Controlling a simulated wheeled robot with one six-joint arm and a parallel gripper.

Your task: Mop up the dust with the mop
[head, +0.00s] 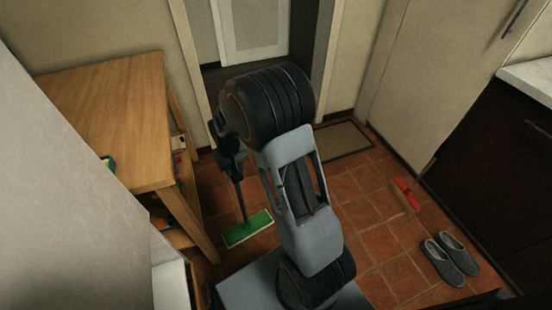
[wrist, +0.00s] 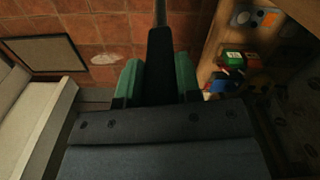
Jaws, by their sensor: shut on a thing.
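The mop has a flat green head (head: 247,229) low over the tiled floor, left of my arm in the head view; I cannot tell whether it touches the tiles. Its dark handle rises to my gripper (head: 229,150). In the wrist view, my gripper (wrist: 158,82) is shut on the black grip of the mop handle (wrist: 160,62), with a green finger on each side. The mop head is not visible there. A pale patch of dust (wrist: 103,59) lies on the tiles left of the handle in the wrist view. I cannot make it out in the head view.
A wooden shelf unit (head: 110,110) stands close left of the mop, with small items inside. A doormat (head: 342,140) lies by the door. A red brush (head: 406,194) and grey slippers (head: 450,258) are at the right, near dark cabinets (head: 490,170). Tiles between are clear.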

